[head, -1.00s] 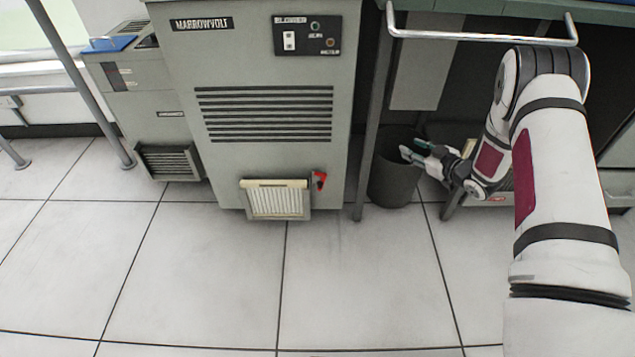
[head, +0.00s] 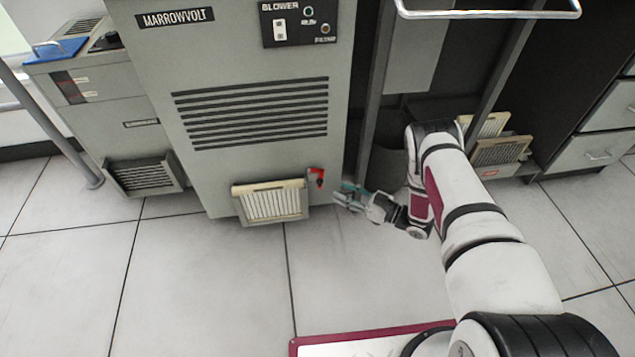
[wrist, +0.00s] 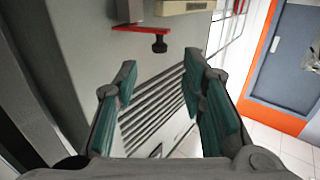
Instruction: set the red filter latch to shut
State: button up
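The red filter latch (head: 316,175) sits on the front of the grey Marrowvolt cabinet (head: 200,60), just right of the upper corner of the filter (head: 271,204). In the wrist view the red latch (wrist: 140,28) is a flat bar with a dark knob (wrist: 159,44); the filter's pale edge (wrist: 185,6) is beside it. My gripper (head: 345,197) is just right of and slightly below the latch in the head view, apart from it. In the wrist view my gripper (wrist: 165,95) has its teal-padded fingers spread with nothing between them.
A dark bin (head: 386,165) stands behind my arm, right of the cabinet. Spare filters (head: 500,150) lean under the bench at right. A handrail (head: 490,13) crosses the upper right. The floor before the cabinet is clear.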

aim_at(320, 180)
jog(key=b+x, duration=0.3)
jog(key=x, duration=0.6)
jog(key=shift+w+a, duration=0.1)
jog(key=shift+w, duration=0.1)
